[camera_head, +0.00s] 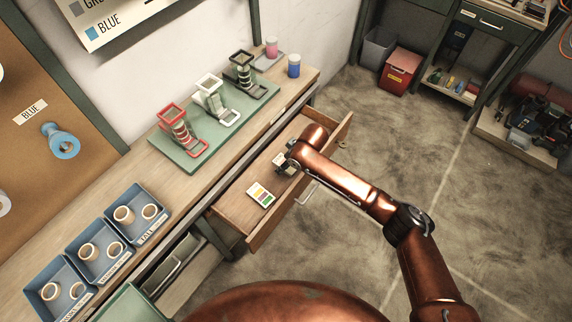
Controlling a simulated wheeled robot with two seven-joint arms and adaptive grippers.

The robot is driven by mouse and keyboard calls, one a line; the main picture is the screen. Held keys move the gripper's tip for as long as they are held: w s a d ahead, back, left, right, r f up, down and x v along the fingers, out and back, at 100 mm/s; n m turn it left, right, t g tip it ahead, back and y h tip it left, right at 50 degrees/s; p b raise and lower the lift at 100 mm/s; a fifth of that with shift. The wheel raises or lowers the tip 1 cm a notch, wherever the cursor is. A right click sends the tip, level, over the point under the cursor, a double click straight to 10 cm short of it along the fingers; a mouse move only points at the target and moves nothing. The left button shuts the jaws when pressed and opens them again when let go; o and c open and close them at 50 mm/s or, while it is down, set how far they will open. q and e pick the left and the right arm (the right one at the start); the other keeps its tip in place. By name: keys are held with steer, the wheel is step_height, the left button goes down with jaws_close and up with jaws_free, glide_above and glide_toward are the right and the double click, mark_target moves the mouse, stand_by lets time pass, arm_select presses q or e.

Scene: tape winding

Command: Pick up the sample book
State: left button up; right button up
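A small white booklet with coloured stripes, which looks like the sample book (260,195), lies flat in the open wooden drawer (235,212) below the bench. My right gripper (283,164) is over the drawer, above and to the right of the booklet and apart from it. Its fingers are small and dark, partly hidden by my wrist, so I cannot tell whether they are open or shut. A pale patch shows at the fingers; I cannot tell what it is. My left gripper is out of view.
The bench (150,150) holds a green mat (190,165) with several stands, blue trays (122,247) of rings, and pink (271,46) and blue (294,66) jars. The drawer's front panel (290,200) stands up beside the booklet.

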steer(key=shift+f, duration=0.25)
steer(key=shift+c, duration=0.2)
stand_by(0.3)
steer(key=shift+d+f, duration=0.1)
steer(key=c, duration=1.2)
